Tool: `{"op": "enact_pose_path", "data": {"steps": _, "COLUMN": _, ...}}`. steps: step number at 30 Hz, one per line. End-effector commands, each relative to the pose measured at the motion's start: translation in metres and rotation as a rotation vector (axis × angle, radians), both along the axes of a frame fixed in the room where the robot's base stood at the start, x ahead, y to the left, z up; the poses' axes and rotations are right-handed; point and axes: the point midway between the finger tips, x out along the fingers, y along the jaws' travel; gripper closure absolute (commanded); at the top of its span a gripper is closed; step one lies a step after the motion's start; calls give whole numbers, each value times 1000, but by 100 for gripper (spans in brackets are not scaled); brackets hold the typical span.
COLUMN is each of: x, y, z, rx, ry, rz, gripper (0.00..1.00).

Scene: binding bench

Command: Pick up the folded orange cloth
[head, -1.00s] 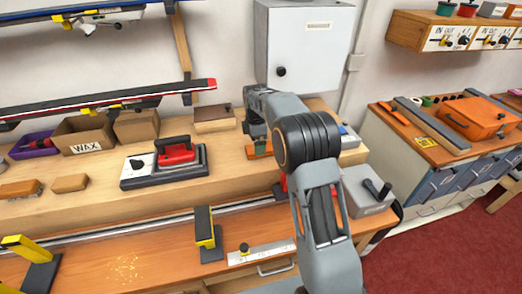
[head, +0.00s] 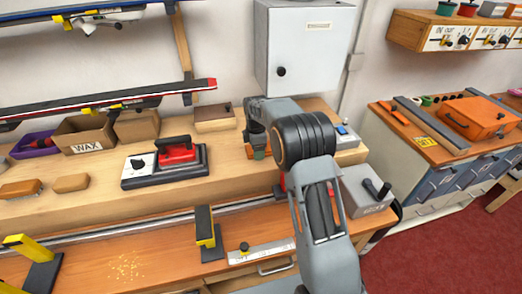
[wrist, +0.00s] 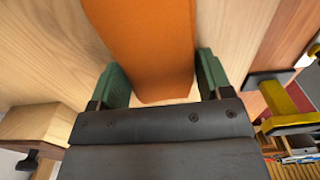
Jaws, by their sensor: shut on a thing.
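The folded orange cloth (wrist: 152,45) runs from the top of the wrist view down between my two fingers. My gripper (wrist: 161,80) is shut on it, with a green fingertip at each side of its near end. In the head view a little of the cloth's orange (head: 259,155) shows at my gripper, over the back part of the wooden bench. My arm hides most of it there. I cannot tell whether the cloth is clear of the bench top.
A device with a red handle (head: 178,160) stands left of my gripper on the raised wooden shelf (head: 105,203). A brown block (head: 214,117) lies behind it. A grey box with a lever (head: 366,190) stands to the right. A yellow and black clamp (head: 206,232) is in front.

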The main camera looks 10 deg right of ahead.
Motion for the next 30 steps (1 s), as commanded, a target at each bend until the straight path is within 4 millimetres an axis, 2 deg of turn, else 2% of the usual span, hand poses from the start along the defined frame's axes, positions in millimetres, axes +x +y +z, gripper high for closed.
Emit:
{"op": "enact_pose_path", "data": {"steps": 1, "x": 0, "y": 0, "z": 0, "rx": 0, "ry": 0, "rz": 0, "gripper": 42}}
{"op": "enact_pose_path", "data": {"steps": 4, "x": 0, "y": 0, "z": 0, "rx": 0, "ry": 0, "rz": 0, "gripper": 51}}
{"op": "enact_pose_path", "data": {"steps": 12, "x": 0, "y": 0, "z": 1, "rx": 0, "ry": -1, "rz": 0, "gripper": 51}}
{"op": "enact_pose_path", "data": {"steps": 17, "x": 1, "y": 0, "z": 10, "rx": 0, "ry": -3, "rz": 0, "gripper": 51}}
{"op": "enact_pose_path", "data": {"steps": 22, "x": 0, "y": 3, "z": 35, "rx": 0, "ry": -5, "rz": 2, "gripper": 51}}
{"op": "enact_pose_path", "data": {"steps": 30, "x": -20, "y": 45, "z": 88, "rx": 1, "ry": -5, "rz": 4, "gripper": 51}}
